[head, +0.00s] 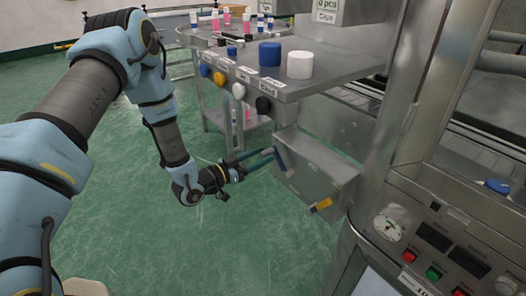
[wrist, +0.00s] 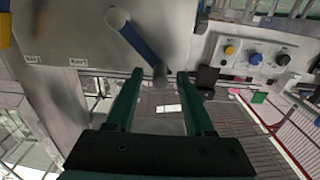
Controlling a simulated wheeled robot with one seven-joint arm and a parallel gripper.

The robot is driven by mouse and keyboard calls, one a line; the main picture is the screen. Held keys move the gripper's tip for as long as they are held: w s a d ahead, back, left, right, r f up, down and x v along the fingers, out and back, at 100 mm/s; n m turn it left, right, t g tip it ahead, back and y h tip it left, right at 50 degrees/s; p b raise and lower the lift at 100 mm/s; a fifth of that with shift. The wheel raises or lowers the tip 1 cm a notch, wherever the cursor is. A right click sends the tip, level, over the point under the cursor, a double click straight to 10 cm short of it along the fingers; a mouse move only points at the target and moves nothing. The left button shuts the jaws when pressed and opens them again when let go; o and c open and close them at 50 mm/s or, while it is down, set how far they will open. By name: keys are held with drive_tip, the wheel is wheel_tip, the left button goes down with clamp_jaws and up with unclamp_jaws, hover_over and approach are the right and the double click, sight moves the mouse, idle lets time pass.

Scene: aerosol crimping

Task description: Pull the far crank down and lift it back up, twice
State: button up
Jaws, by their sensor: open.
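The far crank (head: 281,159) has a blue arm and sits on the side of a grey metal box (head: 315,175) under the shelf. In the wrist view the crank (wrist: 138,42) slants, and its grey knob end lies between my fingertips, with a gap visible on both sides. My gripper (head: 270,155) is open, with its two dark green fingers reaching to the crank; the fingers also show in the wrist view (wrist: 160,76). The near crank (head: 319,206), with a yellow handle, is on the same box, nearer the camera. Its yellow part also shows at the wrist view's left edge (wrist: 4,28).
A shelf (head: 335,67) with a blue cap (head: 270,54) and a white cap (head: 300,65) overhangs the box. Coloured knobs line its front edge. A control panel (head: 440,245) stands at the lower right. Green floor (head: 200,250) is clear below my gripper.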

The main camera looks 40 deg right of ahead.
drive_tip(key=shift+d, duration=0.6)
clamp_jaws()
idle(1.1)
